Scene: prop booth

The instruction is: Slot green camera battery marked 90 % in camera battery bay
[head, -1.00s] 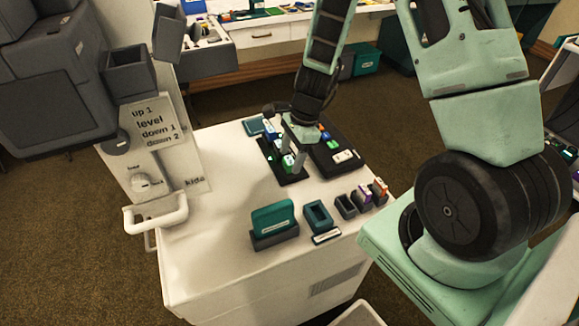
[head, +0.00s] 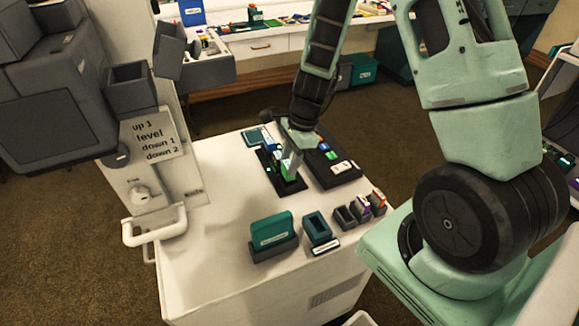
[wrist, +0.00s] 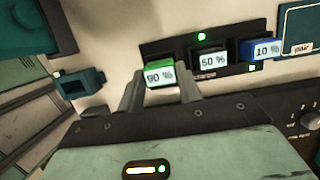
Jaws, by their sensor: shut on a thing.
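The green battery marked 90 % (wrist: 160,75) is between the two fingers of my gripper (wrist: 160,88) in the wrist view, and the gripper is shut on it. It is at the left end of the dark charger (wrist: 150,48); I cannot tell whether it is seated or lifted. In the head view my gripper (head: 289,168) is down at the charger (head: 266,166), and its fingers partly hide the battery. A teal box with a dark opening (head: 318,228) stands nearer on the white cart. I cannot tell for sure whether it is the camera battery bay.
The charger also holds a black 50 % battery (wrist: 210,60) and a blue 10 % battery (wrist: 262,50). A teal block in a grey holder (head: 272,236) and small grey holders (head: 345,216) stand nearer.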

